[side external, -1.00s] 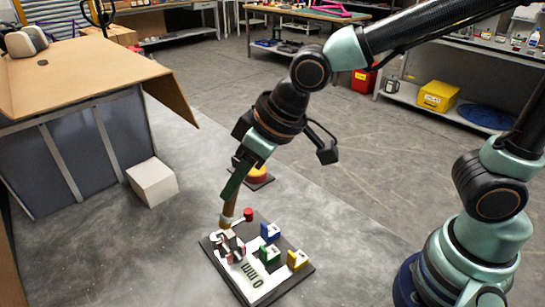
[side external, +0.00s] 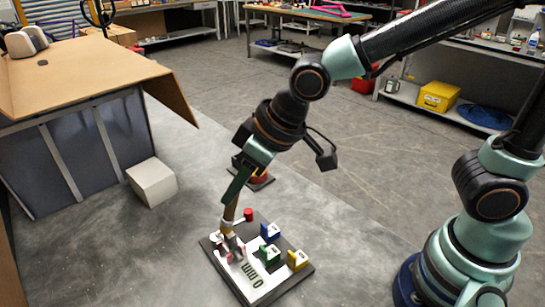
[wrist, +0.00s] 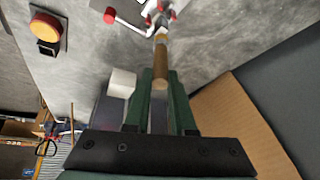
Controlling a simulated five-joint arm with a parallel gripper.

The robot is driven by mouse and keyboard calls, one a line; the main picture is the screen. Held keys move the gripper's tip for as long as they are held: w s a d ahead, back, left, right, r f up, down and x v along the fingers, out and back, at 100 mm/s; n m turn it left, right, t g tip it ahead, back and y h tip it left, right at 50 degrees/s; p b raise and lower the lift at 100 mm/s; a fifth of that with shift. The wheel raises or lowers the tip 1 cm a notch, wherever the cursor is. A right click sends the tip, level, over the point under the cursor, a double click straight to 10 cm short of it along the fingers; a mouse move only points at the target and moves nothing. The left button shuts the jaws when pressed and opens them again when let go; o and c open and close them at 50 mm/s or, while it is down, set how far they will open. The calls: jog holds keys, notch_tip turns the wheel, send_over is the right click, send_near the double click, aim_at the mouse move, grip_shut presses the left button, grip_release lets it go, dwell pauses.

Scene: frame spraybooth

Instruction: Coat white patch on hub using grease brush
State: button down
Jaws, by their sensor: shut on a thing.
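My gripper (side external: 234,190) is shut on the wooden handle of the grease brush (side external: 229,213) and points steeply down. In the wrist view the brush (wrist: 161,62) extends forward from between the green fingers of my gripper (wrist: 160,78). The hub (side external: 232,248), a small grey and red part, sits on the left side of a dark-edged board (side external: 283,283). The brush tip is at the hub, but I cannot tell whether it touches. I cannot make out the white patch. In the wrist view the hub (wrist: 157,12) shows at the top edge, partly cut off.
A red-ended lever (side external: 248,215) stands close behind the brush. A white box (side external: 152,182) stands left, with clear table between.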

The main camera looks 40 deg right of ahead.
jog(key=shift+f, duration=0.35)
jog(key=shift+s+a, duration=0.1)
jog(key=shift+a, duration=0.25)
jog(key=shift+s+a, duration=0.1)
jog(key=shift+s, duration=0.15)
jog(key=shift+s, duration=0.3)
jog(key=shift+s+d, duration=0.1)
jog(key=shift+d, duration=0.1)
jog(key=shift+d, duration=0.5)
jog(key=shift+w+d+f, duration=0.1)
jog(key=shift+w, duration=0.25)
